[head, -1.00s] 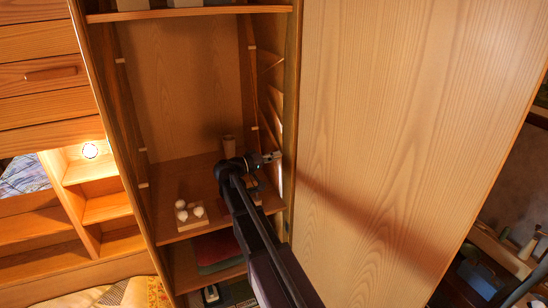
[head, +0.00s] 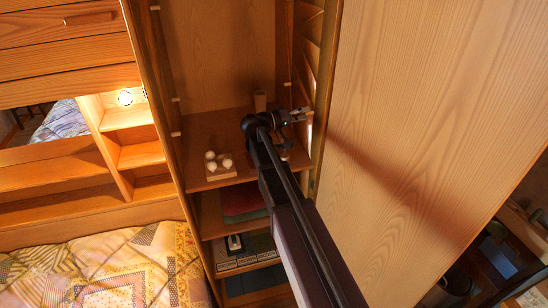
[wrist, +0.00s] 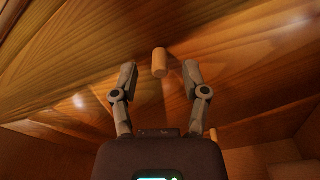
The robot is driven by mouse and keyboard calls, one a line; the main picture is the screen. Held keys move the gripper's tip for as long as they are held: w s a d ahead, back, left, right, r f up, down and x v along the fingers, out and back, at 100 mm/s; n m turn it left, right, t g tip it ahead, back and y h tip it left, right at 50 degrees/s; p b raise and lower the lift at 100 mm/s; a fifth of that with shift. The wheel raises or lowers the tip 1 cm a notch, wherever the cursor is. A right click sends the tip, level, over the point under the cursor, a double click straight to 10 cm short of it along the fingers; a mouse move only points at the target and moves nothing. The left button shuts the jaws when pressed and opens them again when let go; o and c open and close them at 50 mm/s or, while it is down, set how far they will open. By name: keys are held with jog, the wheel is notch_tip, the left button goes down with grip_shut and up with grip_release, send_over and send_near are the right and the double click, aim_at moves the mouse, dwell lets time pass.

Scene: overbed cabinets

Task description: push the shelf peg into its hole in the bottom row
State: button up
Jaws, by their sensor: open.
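A short pale wooden shelf peg (wrist: 159,62) shows in the wrist view, standing out from a wood-grained panel. It lies between and just beyond the fingertips of my gripper (wrist: 161,85), which is open with one finger on each side. I see no clear contact between fingers and peg. In the head view my gripper (head: 302,114) is inside the tall cabinet, close to its right side wall (head: 299,60). The peg cannot be made out there, and I cannot see the mouth of its hole.
The large open door (head: 420,130) stands to the right. Folded cloth (head: 240,200) lies on the shelf below.

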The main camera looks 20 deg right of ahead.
jog(key=a, duration=0.7)
jog(key=shift+s+f+y+p, duration=2.45)
jog(key=shift+s+f+y, duration=0.75)
jog(key=shift+f+y, duration=1.8)
jog(key=s+a+g+y+p, duration=0.1)
jog(key=s+a+y+p, duration=0.3)
jog(key=a+y, duration=0.4)
jog(key=shift+s+a+f+m+y, duration=0.15)
jog(key=shift+s+a+m+y, duration=0.15)
jog(key=shift+s+m+y, duration=0.1)
